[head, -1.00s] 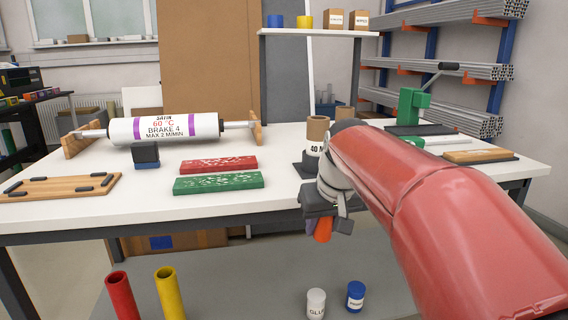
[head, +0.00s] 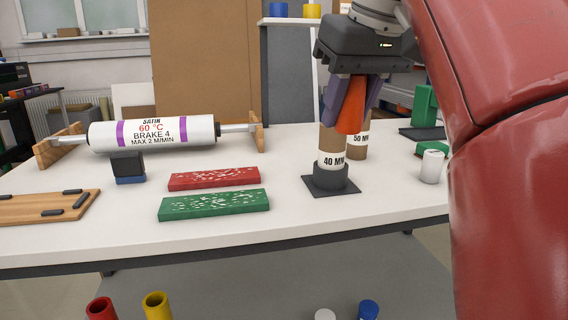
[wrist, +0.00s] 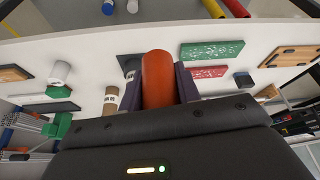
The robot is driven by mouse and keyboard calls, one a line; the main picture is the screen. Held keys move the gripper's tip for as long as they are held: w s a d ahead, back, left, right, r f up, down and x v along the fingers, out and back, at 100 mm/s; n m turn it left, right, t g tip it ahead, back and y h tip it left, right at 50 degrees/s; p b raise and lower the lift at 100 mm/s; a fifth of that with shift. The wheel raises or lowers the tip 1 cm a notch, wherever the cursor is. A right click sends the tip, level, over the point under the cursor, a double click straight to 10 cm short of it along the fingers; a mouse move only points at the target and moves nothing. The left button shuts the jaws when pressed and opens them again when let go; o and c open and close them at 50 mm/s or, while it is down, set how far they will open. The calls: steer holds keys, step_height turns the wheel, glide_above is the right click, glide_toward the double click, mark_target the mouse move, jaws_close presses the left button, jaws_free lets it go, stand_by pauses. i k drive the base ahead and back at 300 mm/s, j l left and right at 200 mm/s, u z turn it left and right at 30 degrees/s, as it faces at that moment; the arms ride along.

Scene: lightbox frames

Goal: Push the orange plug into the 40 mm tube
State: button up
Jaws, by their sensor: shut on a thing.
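The orange plug (head: 351,108) is between the purple-grey fingers of my gripper (head: 346,106). My gripper is shut on it, and the plug points downward with a slight tilt. The 40 mm tube (head: 332,158) is brown cardboard with a white "40 MM" label and stands upright in a black base (head: 331,181). The plug is in front of or over the tube's top in the head view and hides its rim; I cannot tell whether they touch. In the wrist view the plug (wrist: 158,80) shows large between the fingers, and the tube is mostly hidden behind it.
The tube marked 50 MM (head: 358,142) stands close behind on the right. A white cylinder (head: 432,166) is farther right. Green (head: 214,205) and red (head: 214,179) slabs lie to the left. A printed roller (head: 154,133) stands behind. Bare tabletop lies in front.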

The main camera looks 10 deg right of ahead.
mark_target(332, 144)
steer(key=i, duration=1.05)
steer(key=k+j, duration=0.6)
